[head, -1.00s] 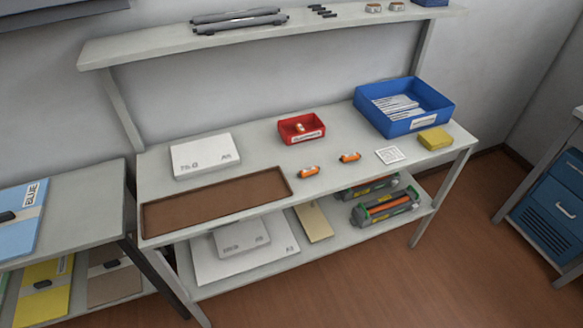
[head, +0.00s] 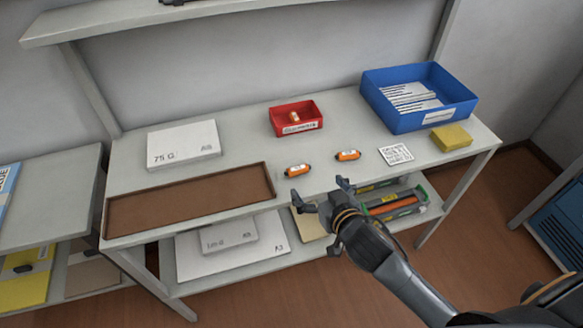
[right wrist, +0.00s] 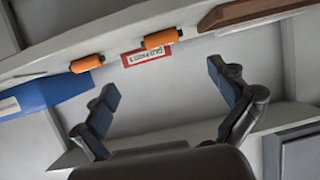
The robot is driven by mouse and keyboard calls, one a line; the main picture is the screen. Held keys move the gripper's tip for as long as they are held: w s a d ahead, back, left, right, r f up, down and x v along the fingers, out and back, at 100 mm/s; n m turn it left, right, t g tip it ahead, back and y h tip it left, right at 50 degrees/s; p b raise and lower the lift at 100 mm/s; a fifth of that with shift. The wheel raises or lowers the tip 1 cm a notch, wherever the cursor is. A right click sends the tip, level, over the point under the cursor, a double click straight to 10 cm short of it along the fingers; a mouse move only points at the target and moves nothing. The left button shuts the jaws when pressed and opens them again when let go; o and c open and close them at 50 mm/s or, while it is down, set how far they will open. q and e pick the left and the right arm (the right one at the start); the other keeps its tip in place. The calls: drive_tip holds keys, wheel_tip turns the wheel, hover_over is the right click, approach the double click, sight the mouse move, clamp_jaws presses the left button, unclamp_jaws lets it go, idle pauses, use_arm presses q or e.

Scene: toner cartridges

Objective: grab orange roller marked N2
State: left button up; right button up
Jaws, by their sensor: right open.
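Two small orange rollers with dark ends lie on the table top in the head view: one at the left (head: 298,170) and one to its right (head: 347,155). They also show in the right wrist view, one at the left (right wrist: 87,63) and one at the upper middle (right wrist: 163,38). No N2 mark is readable on either. My right gripper (head: 320,191) is open and empty, in front of the table's front edge, apart from both rollers. Its two spread fingers show in the right wrist view (right wrist: 160,80). My left gripper is out of view.
A red bin (head: 283,128) with a small item inside stands behind the rollers. A blue bin (head: 400,124), a yellow block (head: 451,137) and a white label card (head: 395,156) are to the right. A brown tray (head: 190,200) and white pack (head: 184,138) are left.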

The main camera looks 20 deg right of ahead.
sight(299, 169)
drive_tip(key=x, duration=0.6)
drive_tip(key=shift+w+f, duration=0.2)
drive_tip(key=shift+w, duration=0.05)
drive_tip(key=shift+a+p+x, duration=0.2)
drive_tip(key=shift+x, duration=1.1)
drive_tip(key=shift+a+p+x, duration=0.15)
drive_tip(key=shift+a+x, duration=0.05)
drive_tip(key=shift+x, duration=1.15)
drive_tip(key=shift+s+f, duration=0.1)
drive_tip(key=shift+c, duration=0.4)
drive_tip(key=c, duration=1)
